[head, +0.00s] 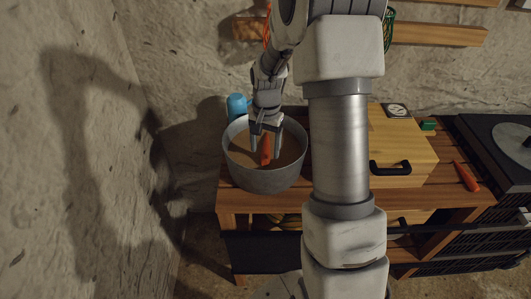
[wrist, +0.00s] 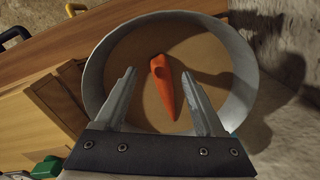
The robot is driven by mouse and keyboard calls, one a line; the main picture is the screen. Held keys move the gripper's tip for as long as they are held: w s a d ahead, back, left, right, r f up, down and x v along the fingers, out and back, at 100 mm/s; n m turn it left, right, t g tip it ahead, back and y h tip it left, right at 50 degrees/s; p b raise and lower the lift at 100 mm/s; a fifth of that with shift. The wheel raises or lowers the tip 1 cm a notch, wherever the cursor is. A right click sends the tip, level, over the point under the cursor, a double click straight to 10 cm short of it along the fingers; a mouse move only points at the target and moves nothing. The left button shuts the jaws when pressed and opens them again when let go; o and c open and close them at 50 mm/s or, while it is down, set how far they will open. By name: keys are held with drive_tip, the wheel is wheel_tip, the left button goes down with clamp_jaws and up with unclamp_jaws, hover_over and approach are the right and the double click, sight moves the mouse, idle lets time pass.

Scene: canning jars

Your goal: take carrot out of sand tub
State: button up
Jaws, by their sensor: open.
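An orange carrot (wrist: 164,82) lies in the grey metal sand tub (wrist: 240,60), on the tan sand (wrist: 130,52). In the head view the carrot (head: 266,150) shows between my gripper's fingers and the tub (head: 262,180) stands at the left end of the wooden bench. My gripper (head: 266,146) points down into the tub from above. In the wrist view my gripper (wrist: 158,90) is open, with one finger on each side of the carrot and gaps between. I cannot tell how high the fingertips are above the sand.
A blue object (head: 237,105) stands behind the tub. A wooden box with a black handle (head: 390,168) is to the right on the bench (head: 260,199). Another orange item (head: 466,177) lies at the bench's right. A stone wall (head: 190,60) is close behind and left.

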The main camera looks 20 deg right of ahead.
sight(265, 158)
wheel_tip(265, 158, down, 4)
drive_tip(key=shift+r, duration=0.1)
drive_tip(key=c, duration=1.1)
drive_tip(key=shift+o, duration=0.2)
drive_tip(key=shift+r, duration=0.1)
